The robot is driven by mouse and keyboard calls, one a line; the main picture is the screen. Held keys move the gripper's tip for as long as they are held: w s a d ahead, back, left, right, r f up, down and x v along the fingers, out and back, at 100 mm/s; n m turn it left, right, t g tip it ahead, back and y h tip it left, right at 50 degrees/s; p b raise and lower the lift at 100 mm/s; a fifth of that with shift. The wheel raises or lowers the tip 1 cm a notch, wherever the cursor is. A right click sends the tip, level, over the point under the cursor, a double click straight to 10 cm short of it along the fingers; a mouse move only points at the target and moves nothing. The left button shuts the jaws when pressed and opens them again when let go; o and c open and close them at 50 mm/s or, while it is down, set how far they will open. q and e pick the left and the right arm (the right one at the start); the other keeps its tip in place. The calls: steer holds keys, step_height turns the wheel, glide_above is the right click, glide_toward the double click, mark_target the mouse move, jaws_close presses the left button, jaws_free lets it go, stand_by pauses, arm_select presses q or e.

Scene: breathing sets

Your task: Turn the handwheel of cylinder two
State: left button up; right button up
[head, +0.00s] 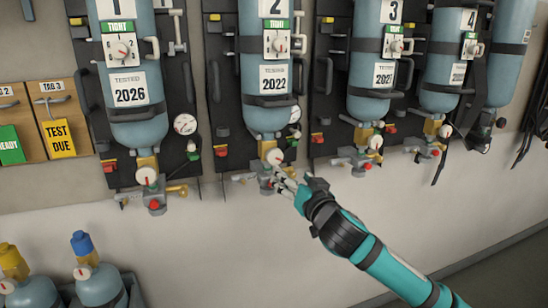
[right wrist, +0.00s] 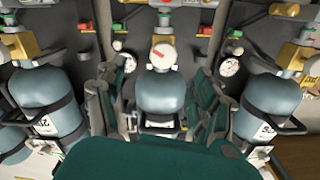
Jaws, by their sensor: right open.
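Cylinder two (head: 267,85) is a blue-grey cylinder hanging valve-down on a dark wall board, with a "2" label, a green "TIGHT" tag and a "2022" tested label. It also shows in the middle of the right wrist view (right wrist: 165,92). Below it is a brass and grey valve with a round white gauge (head: 275,157). My right gripper (head: 281,177) is open at this valve, just below the gauge. In the right wrist view its fingers (right wrist: 158,100) stand apart on both sides of the cylinder. The handwheel is not clearly distinguishable; the fingers partly cover the valve. My left gripper is out of view.
Cylinder one (head: 130,85) hangs to the left and cylinder three (head: 378,75) to the right, with similar valves. Cylinder four (head: 445,65) is farther right. Wooden tag boards (head: 20,98) are at left. The wall below the valves is bare.

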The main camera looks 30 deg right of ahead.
mark_target(275, 159)
steer(key=p+x, duration=0.1)
steer(key=x, duration=0.3)
steer(key=a+r+p+x, duration=0.1)
steer(key=x, duration=0.2)
steer(key=shift+w+p, duration=0.15)
steer(key=shift+p, duration=0.2)
steer(key=x, duration=0.2)
steer(key=p+x, duration=0.1)
steer(key=x, duration=0.1)
steer(key=shift+d+f, duration=0.1)
steer(key=shift+f, duration=0.1)
steer(key=shift+w, duration=0.4)
steer(key=shift+d+f, duration=0.1)
steer(key=c, duration=1.2)
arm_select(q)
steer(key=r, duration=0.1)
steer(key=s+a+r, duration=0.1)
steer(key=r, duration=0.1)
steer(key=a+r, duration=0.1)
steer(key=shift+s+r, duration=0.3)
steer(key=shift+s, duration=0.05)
arm_select(e)
steer(key=shift+o, duration=0.2)
arm_select(q)
steer(key=shift+p, duration=0.3)
arm_select(e)
steer(key=shift+n, duration=0.4)
steer(key=shift+c, duration=0.2)
